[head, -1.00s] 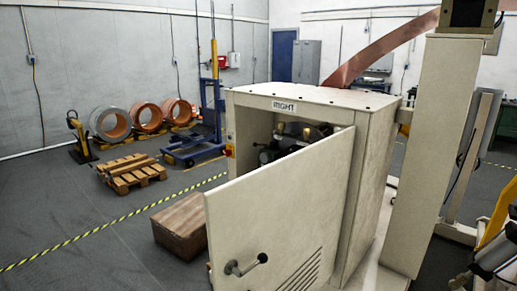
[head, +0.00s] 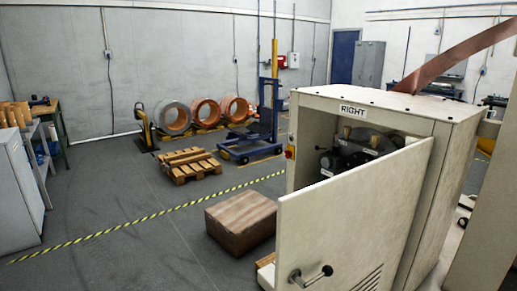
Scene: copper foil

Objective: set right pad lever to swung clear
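The cabinet (head: 395,107) marked RIGHT stands at the right of the head view. Its door (head: 352,222) is swung open toward me, with a handle (head: 311,277) near its lower left. Inside the opening, dark round machine parts (head: 352,152) with small labels and a brass-coloured knob show above the door's edge. I cannot tell which of these is the pad lever or how it is set. The door hides the lower part of the inside. Neither of my grippers is in view.
A brown box (head: 241,222) lies on the floor left of the door. A pallet (head: 189,164), a blue lifter (head: 262,125) and copper coils (head: 205,113) stand farther back. A grey cabinet (head: 18,190) is at the left. Open floor lies between, crossed by a yellow-black line (head: 150,221).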

